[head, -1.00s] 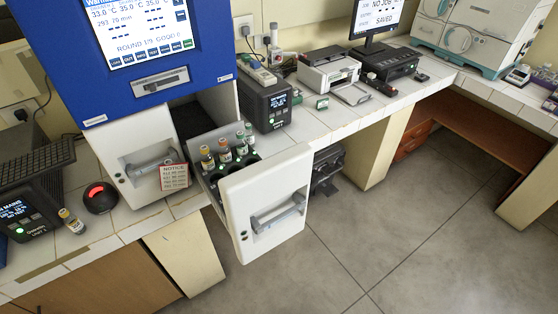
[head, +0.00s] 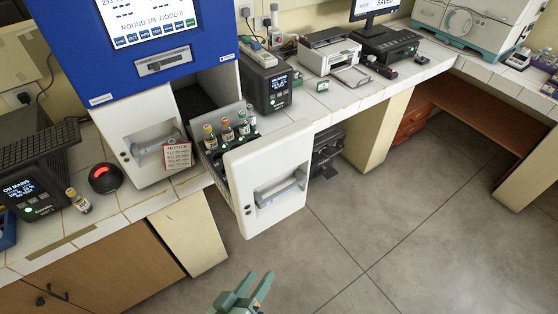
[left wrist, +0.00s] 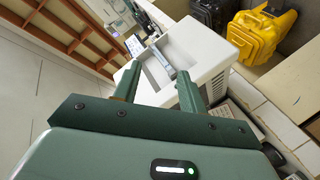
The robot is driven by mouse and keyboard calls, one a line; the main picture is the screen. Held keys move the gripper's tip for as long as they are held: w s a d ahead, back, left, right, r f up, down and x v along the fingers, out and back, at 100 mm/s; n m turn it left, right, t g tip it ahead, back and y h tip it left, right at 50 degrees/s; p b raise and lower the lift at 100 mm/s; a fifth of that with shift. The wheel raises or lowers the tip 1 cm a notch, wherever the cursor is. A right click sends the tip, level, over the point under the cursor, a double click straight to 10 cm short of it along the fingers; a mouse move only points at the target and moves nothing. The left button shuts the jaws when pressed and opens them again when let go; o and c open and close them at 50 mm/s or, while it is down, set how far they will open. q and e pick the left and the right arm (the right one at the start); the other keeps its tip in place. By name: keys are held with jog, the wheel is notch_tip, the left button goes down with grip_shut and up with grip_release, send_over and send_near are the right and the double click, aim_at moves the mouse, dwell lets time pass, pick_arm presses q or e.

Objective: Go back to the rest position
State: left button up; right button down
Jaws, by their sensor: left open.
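My left gripper (head: 252,292) shows at the bottom of the head view, below the open drawer and apart from it. Its two green fingers are spread with nothing between them. In the left wrist view the open fingers (left wrist: 158,92) point toward the white drawer front (left wrist: 165,65). The blue and white incubator (head: 88,62) stands on the counter. Its right drawer (head: 268,180) is pulled out and holds several capped vials (head: 227,134). The left drawer (head: 140,140) is closed. My right gripper is in neither current view.
One vial (head: 78,200) stands on the tiled counter at the left, near a black dome with a red light (head: 104,178). A notice card (head: 178,156) stands between the drawers. A printer (head: 328,58) and black box (head: 268,85) stand further right. The grey floor (head: 400,235) is clear.

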pick_arm(q)
jog(key=a+r+m+g+y, duration=0.35)
jog(key=a+m+y, duration=0.2)
jog(key=a, duration=0.65)
jog(key=a+r+m+g+y, duration=0.2)
jog(key=a+r+m+y, duration=0.3)
jog(key=a, duration=0.7)
jog(key=s+d+f+g+h+b, duration=0.1)
jog(key=s+f+b, duration=0.15)
jog(key=f, duration=1.05)
jog(key=s+d+f+n+g+b, duration=0.15)
jog(key=f+b, duration=0.25)
jog(key=f, duration=0.9)
jog(key=s+d+f+g+h+b, duration=0.1)
jog(key=d+f+b, duration=0.15)
jog(key=f, duration=1.05)
jog(key=s+a+f+n+g+h+b, duration=0.1)
jog(key=s+f+b, duration=0.5)
jog(key=s+f, duration=1.3)
jog(key=shift+s+a+f+n+g, duration=0.15)
jog(key=shift+f+n+g, duration=0.35)
jog(key=shift+n+g, duration=0.45)
jog(key=shift+m+g, duration=0.25)
